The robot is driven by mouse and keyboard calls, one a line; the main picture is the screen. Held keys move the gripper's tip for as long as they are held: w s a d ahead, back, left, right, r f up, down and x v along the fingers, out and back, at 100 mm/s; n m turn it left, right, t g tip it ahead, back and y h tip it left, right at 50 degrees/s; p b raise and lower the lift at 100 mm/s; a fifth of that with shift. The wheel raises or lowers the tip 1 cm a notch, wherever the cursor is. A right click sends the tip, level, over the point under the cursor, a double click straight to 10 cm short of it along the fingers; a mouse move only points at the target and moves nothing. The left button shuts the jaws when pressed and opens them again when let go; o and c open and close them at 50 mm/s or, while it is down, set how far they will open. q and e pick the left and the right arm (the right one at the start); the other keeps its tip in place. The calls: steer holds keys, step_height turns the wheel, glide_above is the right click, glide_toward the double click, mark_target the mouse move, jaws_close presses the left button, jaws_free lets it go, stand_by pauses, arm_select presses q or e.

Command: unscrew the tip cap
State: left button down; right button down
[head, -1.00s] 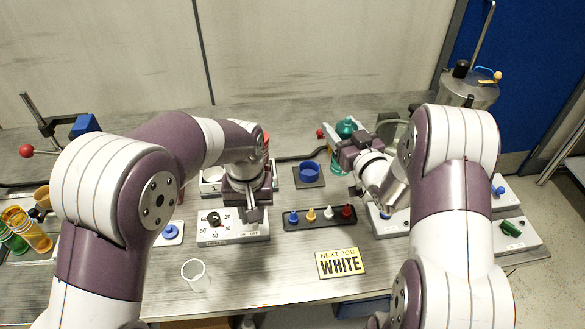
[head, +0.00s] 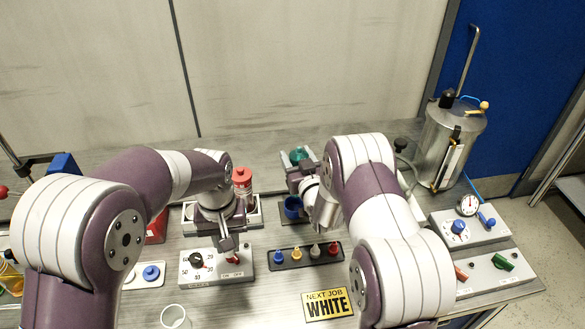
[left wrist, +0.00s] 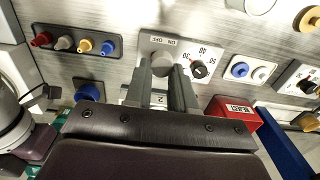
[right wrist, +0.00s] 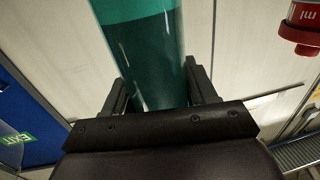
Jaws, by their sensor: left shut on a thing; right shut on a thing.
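My right gripper (head: 292,170) is shut on a teal cylinder (head: 299,155) behind the blue ring-shaped holder (head: 292,207). In the right wrist view the teal cylinder (right wrist: 145,50) stands between the fingers, and its ends are out of frame. I cannot make out a tip cap on it. My left gripper (head: 228,243) is over the ON/OFF box with the dial (head: 197,261). A bit of red shows beneath the fingers in the head view.
A dark tray (head: 300,256) with blue, yellow, grey and red tips lies right of the box. A sign (head: 329,305) reads NEXT JOB WHITE. A clear cup (head: 174,316) stands at the front. A steel drum (head: 450,140) and control panels (head: 470,236) are at the right.

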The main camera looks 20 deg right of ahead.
arm_select(q)
steer(key=shift+s+a+r, duration=0.1)
steer(key=shift+r, duration=0.15)
steer(key=shift+r+p, duration=0.35)
steer(key=shift+p, duration=0.1)
steer(key=shift+f, duration=0.1)
arm_select(e)
steer(key=f, duration=0.3)
steer(key=w+f, duration=0.1)
steer(key=shift+a+f, duration=0.35)
arm_select(q)
steer(key=shift+f+b, duration=0.2)
steer(key=shift+b, duration=0.1)
steer(key=shift+f, duration=0.25)
arm_select(e)
steer(key=shift+f, duration=0.45)
steer(key=shift+c, duration=1.7)
jaws_free()
arm_select(q)
steer(key=shift+r, duration=0.1)
arm_select(e)
steer(key=shift+r, duration=0.1)
